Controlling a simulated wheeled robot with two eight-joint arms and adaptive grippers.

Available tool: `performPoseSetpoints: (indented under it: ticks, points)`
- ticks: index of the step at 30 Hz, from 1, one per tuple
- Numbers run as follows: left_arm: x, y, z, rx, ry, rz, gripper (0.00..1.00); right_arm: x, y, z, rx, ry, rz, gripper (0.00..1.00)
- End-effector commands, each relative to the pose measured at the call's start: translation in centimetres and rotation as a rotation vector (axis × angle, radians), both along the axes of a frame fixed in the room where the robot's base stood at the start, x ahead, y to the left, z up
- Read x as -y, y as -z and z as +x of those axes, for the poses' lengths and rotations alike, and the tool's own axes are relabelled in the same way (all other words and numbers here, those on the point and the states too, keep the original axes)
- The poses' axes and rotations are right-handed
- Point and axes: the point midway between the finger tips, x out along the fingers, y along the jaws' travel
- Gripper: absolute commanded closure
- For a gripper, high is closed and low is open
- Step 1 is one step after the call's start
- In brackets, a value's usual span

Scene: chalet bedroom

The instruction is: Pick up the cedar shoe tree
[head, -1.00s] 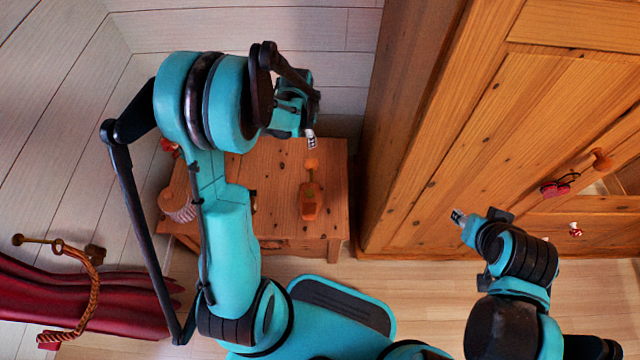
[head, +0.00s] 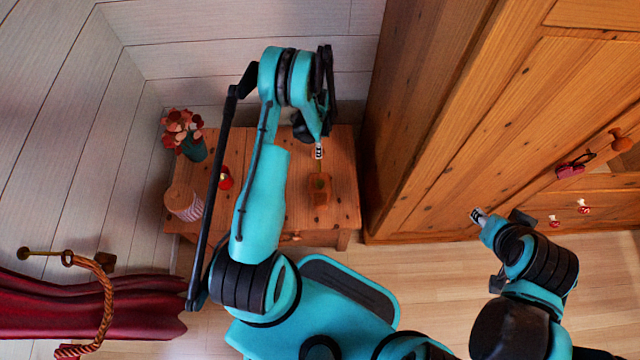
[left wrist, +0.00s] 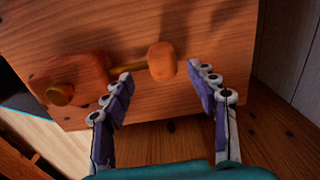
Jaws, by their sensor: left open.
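The cedar shoe tree (head: 320,190) lies on the wooden table, its larger block towards the front. In the left wrist view its rounded end knob (left wrist: 161,61) and thin rod lie between my open fingers, and the larger block (left wrist: 75,82) is to the left of them. My left gripper (left wrist: 163,85) is empty. In the head view my left gripper (head: 318,152) is over the far end of the shoe tree and hides the knob. My right gripper (head: 478,215) is away from it, in front of the wardrobe; its opening is unclear.
The table (head: 345,215) also bears a vase of red flowers (head: 194,148), a striped pot with a wooden top (head: 183,203) and a small red item (head: 225,180). A large wardrobe (head: 470,130) stands close on the right. A red curtain (head: 90,305) hangs at left.

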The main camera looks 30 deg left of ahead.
Motion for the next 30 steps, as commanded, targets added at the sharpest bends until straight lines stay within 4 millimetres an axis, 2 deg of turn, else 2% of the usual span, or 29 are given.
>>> performPoseSetpoints:
  ticks: [1,3,6,13,18,20,30]
  points:
    - [0.0,1.3,0.2,0.0,0.0,0.0,0.41,0.0,1.0,0.0,0.0,0.0,0.0,0.6]
    - [-0.1,2.5,0.4,0.0,0.0,0.0,0.41,0.0,1.6,0.0,0.0,0.0,0.0,0.6]
    - [-0.1,3.5,0.4,0.0,0.0,0.0,0.41,0.0,2.0,0.0,0.0,0.0,0.0,0.6]
    - [-0.1,3.5,0.4,0.0,0.0,0.0,0.41,0.0,1.9,0.0,0.0,0.0,0.0,0.6]
    - [-0.1,3.5,0.4,0.0,-0.001,0.0,0.86,0.0,1.9,0.0,0.0,0.0,0.0,0.6]
    - [-0.1,3.5,0.4,0.001,-0.001,0.001,1.0,0.0,1.9,0.0,0.0,0.0,0.0,0.6]
    - [-0.1,3.2,0.4,0.0,-0.001,0.0,1.0,0.0,1.7,0.0,0.0,0.0,0.0,0.6]
